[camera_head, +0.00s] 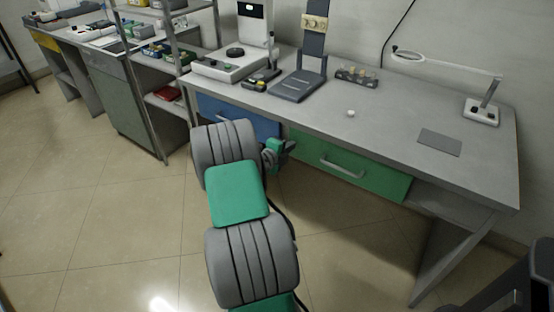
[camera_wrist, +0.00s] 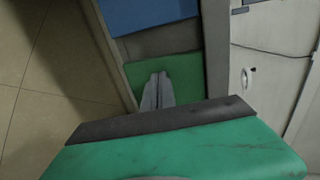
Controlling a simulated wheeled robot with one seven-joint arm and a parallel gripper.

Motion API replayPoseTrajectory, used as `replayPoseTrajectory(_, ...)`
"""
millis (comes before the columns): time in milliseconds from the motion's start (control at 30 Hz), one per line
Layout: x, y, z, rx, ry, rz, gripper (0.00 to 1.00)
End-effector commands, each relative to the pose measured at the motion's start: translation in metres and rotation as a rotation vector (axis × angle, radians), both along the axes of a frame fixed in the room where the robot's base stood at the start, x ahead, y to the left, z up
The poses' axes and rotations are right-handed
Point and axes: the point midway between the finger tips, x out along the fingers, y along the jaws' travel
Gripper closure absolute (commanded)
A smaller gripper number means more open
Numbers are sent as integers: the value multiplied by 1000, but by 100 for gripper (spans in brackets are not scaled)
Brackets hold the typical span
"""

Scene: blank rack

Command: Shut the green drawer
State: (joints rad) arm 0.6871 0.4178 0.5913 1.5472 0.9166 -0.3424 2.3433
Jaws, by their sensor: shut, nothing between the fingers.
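The green drawer (camera_head: 350,165), with a pale bar handle (camera_head: 342,168), is under the front of the grey workbench, right of the blue drawer (camera_head: 240,118). Its front looks near the bench edge; I cannot tell whether it is fully flush. My gripper (camera_head: 284,148) is at the left end of the green front, left of the handle. In the wrist view, my closed, empty fingers (camera_wrist: 158,78) point at the green drawer front (camera_wrist: 183,66), with the blue drawer (camera_wrist: 148,12) above it in the picture. Whether the fingertips touch the front is unclear. The handle is not seen there.
The workbench top (camera_head: 390,120) holds a scale-like device (camera_head: 232,62), a dark grey stand (camera_head: 298,84), a small rack (camera_head: 357,77), a magnifier lamp (camera_head: 482,112) and a dark plate (camera_head: 440,142). A shelf unit (camera_head: 155,100) stands left. The floor (camera_head: 345,250) in front is clear.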

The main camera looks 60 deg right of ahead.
Motion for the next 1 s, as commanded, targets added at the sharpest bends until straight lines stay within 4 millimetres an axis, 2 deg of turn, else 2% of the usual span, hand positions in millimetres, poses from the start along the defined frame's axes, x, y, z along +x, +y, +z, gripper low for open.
replayPoseTrajectory(100,-2,31,-9,5,9,2,100)
replayPoseTrajectory(200,-1,60,6,6,9,3,100)
replayPoseTrajectory(400,-2,106,20,8,12,-1,100)
replayPoseTrajectory(500,-3,119,23,9,12,-3,100)
replayPoseTrajectory(667,-4,126,26,13,17,-6,100)
replayPoseTrajectory(767,4,136,40,60,75,32,100)
replayPoseTrajectory(867,25,168,66,184,243,168,100)
replayPoseTrajectory(967,50,225,98,330,499,440,100)
replayPoseTrajectory(1000,58,253,110,371,611,577,100)
